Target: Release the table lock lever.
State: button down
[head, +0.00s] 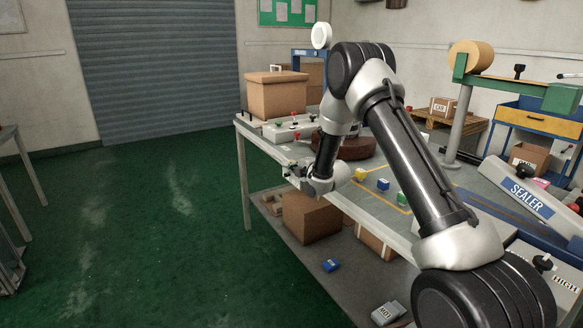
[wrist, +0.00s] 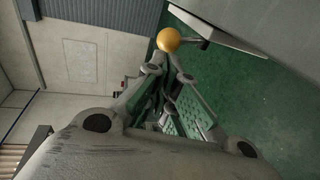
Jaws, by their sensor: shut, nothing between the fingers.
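The lock lever shows in the wrist view as a yellow ball knob (wrist: 168,40) on a short dark rod that runs right to the table's edge (wrist: 230,28). My gripper (wrist: 164,64) is shut with nothing between its fingers. Its tips are just short of the knob in that view, and I cannot tell whether they touch it. In the head view my gripper (head: 290,168) is at the workbench's (head: 243,128) near left edge. I cannot make out the lever there.
The bench carries a cardboard box (head: 277,96), a fixture with red and green knobs (head: 290,129), a brown round turntable (head: 357,148) and small coloured blocks (head: 383,184). A sealer (head: 528,196) stands at right. Boxes lie on the lower shelf. The green floor (head: 130,220) at left is clear.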

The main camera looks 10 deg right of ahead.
jog(key=shift+w, duration=0.15)
dwell(0.3)
jog(key=shift+w+r+g, duration=0.15)
jog(key=shift+r+g, duration=0.1)
jog(key=shift+g, duration=0.05)
